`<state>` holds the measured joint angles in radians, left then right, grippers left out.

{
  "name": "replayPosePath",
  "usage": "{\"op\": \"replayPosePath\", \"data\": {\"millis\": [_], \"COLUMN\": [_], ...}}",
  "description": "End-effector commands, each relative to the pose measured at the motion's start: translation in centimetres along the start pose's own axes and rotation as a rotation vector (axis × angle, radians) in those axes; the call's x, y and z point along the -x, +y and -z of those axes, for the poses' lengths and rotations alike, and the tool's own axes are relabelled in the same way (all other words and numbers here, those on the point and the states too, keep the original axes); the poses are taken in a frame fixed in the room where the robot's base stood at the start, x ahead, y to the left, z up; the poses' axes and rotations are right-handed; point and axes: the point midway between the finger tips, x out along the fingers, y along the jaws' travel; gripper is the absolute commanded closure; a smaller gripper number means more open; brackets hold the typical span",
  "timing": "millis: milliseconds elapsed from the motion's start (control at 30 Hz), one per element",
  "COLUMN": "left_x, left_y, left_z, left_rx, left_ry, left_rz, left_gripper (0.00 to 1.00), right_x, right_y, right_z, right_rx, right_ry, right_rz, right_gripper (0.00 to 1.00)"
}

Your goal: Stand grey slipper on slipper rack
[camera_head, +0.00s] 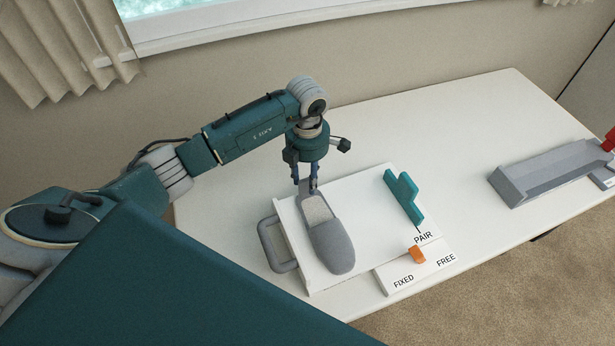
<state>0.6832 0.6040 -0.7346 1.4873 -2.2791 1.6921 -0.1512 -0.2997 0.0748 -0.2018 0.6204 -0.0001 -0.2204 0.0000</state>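The grey slipper (333,246) lies sole down on a white board (364,222) on the table, its closed toe towards the front and its open heel towards the back. My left gripper (306,189) points down at the heel end, with its fingertips at or very close to the heel rim. I cannot tell whether the fingers are closed on the rim. The board carries a teal upright bracket (403,196) near the word PAIR. I cannot tell for sure which piece is the slipper rack. My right gripper is not in view.
A grey handle (272,246) sticks out from the board's left side. An orange knob (417,254) stands between the labels FIXED and FREE. A long grey trough (545,172) lies at the right, with a red piece (609,140) beside it. The table (455,125) between is clear.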

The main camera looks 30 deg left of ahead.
Motion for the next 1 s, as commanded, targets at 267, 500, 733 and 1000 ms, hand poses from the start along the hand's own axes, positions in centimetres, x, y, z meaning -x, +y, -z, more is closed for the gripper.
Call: {"op": "replayPosePath", "data": {"millis": [267,500,733,1000], "left_x": [2.6,7.8,11.3,12.3], "left_y": [0.1,0.2,0.1,0.0], "left_z": [-0.1,-0.1,-0.1,0.0], "left_rx": [-0.002,-0.001,0.0,0.0], "left_ry": [-0.004,-0.004,-0.002,0.0], "left_rz": [-0.005,-0.006,-0.001,0.0], "left_gripper": [0.66,0.66,0.66,0.66], "right_x": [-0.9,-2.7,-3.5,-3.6], "right_y": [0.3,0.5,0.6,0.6], "right_z": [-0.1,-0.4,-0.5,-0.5], "right_rx": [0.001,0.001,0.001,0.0], "right_ry": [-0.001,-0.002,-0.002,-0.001], "right_rz": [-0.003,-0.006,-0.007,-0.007], "right_gripper": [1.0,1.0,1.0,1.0]}}
